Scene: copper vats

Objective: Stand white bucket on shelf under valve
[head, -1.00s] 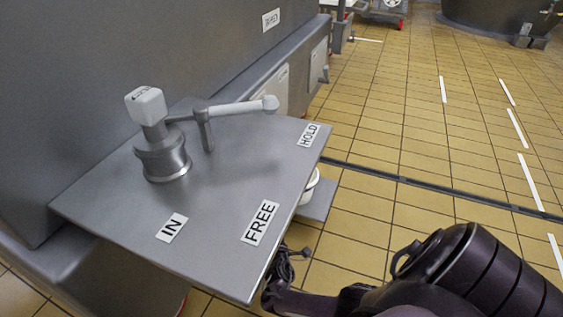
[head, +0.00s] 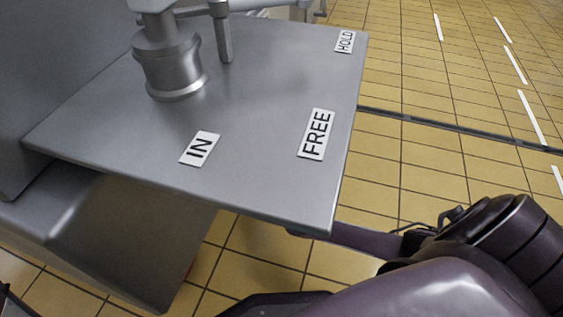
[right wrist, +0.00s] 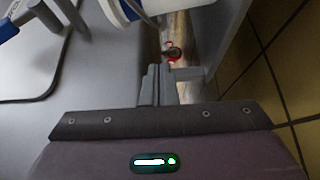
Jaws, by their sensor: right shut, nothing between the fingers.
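In the right wrist view, part of the white bucket (right wrist: 116,10) shows at the top edge, with a blue band and a thin wire handle. Most of it is cut off. My right gripper (right wrist: 157,72) is shut and empty just below the bucket in the picture, with no clear contact. A grey flat surface (right wrist: 95,85) lies at left; I cannot tell if it is the shelf. A grey fitting with a blue handle (right wrist: 8,29), possibly the valve, is at top left. In the head view the tabletop hides the right gripper and bucket. My left gripper is not in view.
The grey tabletop (head: 255,115) carries IN, FREE and HOLD labels and a metal fitting (head: 168,65). Its front corner is close to my right arm. A grey upright panel (right wrist: 222,45) stands right of the gripper. Tiled floor at right is clear.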

